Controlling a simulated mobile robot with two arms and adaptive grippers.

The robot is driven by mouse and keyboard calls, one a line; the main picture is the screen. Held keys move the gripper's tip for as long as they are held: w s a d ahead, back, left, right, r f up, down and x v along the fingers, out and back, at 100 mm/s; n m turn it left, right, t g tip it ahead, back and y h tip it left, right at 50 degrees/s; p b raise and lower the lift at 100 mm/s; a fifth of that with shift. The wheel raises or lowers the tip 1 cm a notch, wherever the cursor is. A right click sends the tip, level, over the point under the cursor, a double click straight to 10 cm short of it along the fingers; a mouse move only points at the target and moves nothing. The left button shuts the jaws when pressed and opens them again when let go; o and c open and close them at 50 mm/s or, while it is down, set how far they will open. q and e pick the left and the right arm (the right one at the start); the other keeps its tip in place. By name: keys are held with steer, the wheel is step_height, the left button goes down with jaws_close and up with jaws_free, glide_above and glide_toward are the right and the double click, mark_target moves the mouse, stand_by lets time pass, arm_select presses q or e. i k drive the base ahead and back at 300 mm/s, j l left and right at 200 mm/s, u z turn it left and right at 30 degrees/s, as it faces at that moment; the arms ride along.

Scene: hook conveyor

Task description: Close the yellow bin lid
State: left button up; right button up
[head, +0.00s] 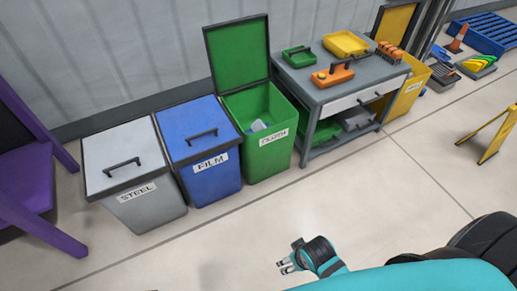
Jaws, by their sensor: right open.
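The yellow bin (404,103) stands at the right end of the workbench, partly hidden behind it. Its lid (396,22) is raised upright at the back, with its yellow inner face showing in a dark frame. My right gripper (286,264) is at the bottom middle, open and empty, pointing left. It is far from the yellow bin, with bare floor between them. My left gripper is not in view.
A workbench (373,81) with trays and tools stands left of the yellow bin. The green bin (268,152) has its lid up; the blue bin (210,183) and grey bin (150,212) are closed. A yellow stand (493,138) is at right. The middle floor is clear.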

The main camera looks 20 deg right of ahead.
mark_target(393, 21)
steer(key=i+l, duration=0.15)
steer(key=i, duration=0.15)
steer(key=i+l, duration=0.15)
steer(key=i, duration=0.2)
steer(key=i+z, duration=0.15)
steer(key=z, duration=0.35)
steer(key=i+z, duration=0.2)
steer(key=z, duration=0.25)
steer(key=i+z, duration=0.15)
steer(key=z, duration=0.35)
